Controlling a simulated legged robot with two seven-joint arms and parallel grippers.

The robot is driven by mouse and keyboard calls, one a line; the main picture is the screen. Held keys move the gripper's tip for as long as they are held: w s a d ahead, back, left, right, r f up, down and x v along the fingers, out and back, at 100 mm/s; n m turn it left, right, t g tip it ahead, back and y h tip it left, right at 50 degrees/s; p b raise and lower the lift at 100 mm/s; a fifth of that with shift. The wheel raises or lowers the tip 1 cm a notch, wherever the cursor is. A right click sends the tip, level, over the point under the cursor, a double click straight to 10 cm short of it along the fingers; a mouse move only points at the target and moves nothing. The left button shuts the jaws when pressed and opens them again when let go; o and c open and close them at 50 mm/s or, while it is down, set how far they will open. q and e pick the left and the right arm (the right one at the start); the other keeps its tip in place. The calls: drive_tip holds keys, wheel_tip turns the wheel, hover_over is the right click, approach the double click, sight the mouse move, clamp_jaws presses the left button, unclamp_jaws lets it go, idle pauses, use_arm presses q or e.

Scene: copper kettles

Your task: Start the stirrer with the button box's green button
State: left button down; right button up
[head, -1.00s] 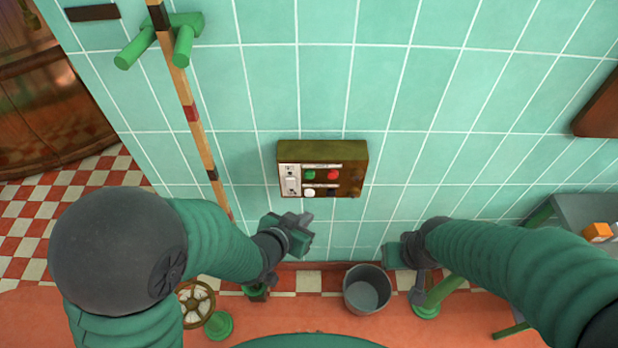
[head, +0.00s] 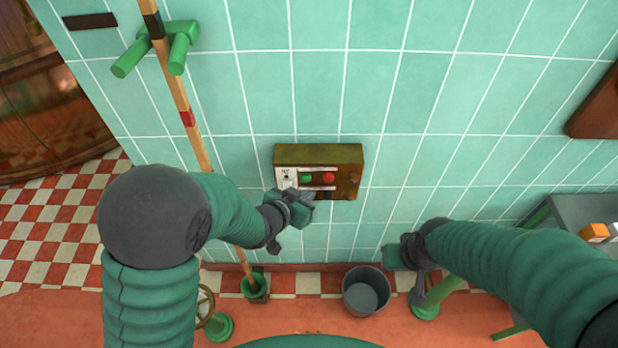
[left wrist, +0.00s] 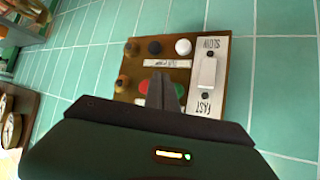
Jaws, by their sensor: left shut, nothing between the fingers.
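The brown button box (head: 350,157) is fixed to the tiled wall. Its green button (head: 305,177) is at upper left of the button group, with the red button (head: 328,177) to its right. My left gripper (head: 307,194) is shut and empty, its tips in front of the box's lower part and hiding the lower buttons in the head view. In the left wrist view, the shut fingers (left wrist: 162,80) reach over the box (left wrist: 135,60) and partly cover the coloured buttons. I cannot tell whether they touch. My right gripper (head: 392,257) is low by the wall; its jaws are unclear.
A slow-fast switch (left wrist: 207,72) sits on the box beside the white button (left wrist: 183,47) and black button (left wrist: 154,47). A grey bucket (head: 366,290) stands below on the floor. A striped pole (head: 187,110) leans in green wall hooks (head: 179,48) at left.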

sight(305, 178)
use_arm(q)
drive_tip(key=shift+w+a, duration=0.55)
drive_tip(key=shift+w, duration=0.15)
idle(0.5)
drive_tip(key=shift+d, duration=0.25)
drive_tip(key=shift+a, duration=0.15)
idle(0.3)
drive_tip(key=shift+w, duration=0.4)
